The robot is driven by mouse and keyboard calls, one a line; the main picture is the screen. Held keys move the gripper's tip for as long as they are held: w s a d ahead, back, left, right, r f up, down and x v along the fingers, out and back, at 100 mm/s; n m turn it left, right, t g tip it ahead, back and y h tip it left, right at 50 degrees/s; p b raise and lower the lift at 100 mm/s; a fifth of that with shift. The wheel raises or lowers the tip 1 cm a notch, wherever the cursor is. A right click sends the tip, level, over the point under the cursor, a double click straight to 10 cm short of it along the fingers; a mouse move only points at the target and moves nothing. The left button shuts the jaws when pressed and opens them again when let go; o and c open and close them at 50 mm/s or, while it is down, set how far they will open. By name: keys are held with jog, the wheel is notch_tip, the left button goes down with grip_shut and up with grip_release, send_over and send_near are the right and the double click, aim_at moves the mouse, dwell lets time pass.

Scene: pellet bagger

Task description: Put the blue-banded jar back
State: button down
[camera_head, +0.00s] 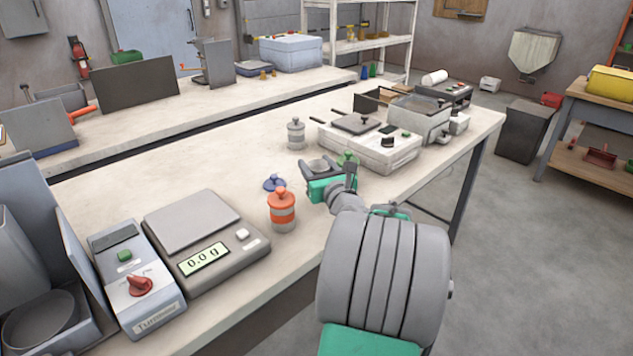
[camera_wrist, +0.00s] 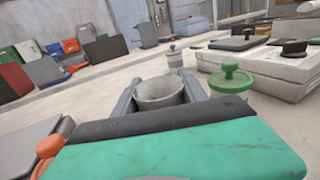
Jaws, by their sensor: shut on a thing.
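My gripper (camera_head: 320,168) is shut on an open, lidless grey jar (camera_head: 316,164). In the wrist view the jar (camera_wrist: 160,94) sits upright between the two fingers, its round mouth facing up. The jaws hide its side, so no blue band shows. I cannot tell whether it touches the bench. A blue knobbed lid (camera_head: 274,183) lies on the bench, left of my gripper and behind the orange-banded jar (camera_head: 283,212).
A green-lidded jar (camera_wrist: 231,82) stands close to the right of my gripper, and a grey-lidded jar (camera_head: 296,134) stands behind. A scale (camera_head: 205,240) reading 0.0 g is at the left. A white lidded machine (camera_head: 368,142) is at the back right. The bench's middle left is clear.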

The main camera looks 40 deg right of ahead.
jog(key=shift+w+d+f+b, duration=0.15)
jog(key=shift+f+b, duration=0.15)
jog(key=shift+f, duration=0.6)
jog(key=shift+d+f+b, duration=0.1)
jog(key=shift+f+b, duration=0.15)
jog(key=shift+f, duration=0.6)
jog(key=shift+f, duration=0.2)
jog(key=c, duration=0.6)
grip_release()
jog(key=shift+r, duration=0.2)
jog(key=v, duration=1.2)
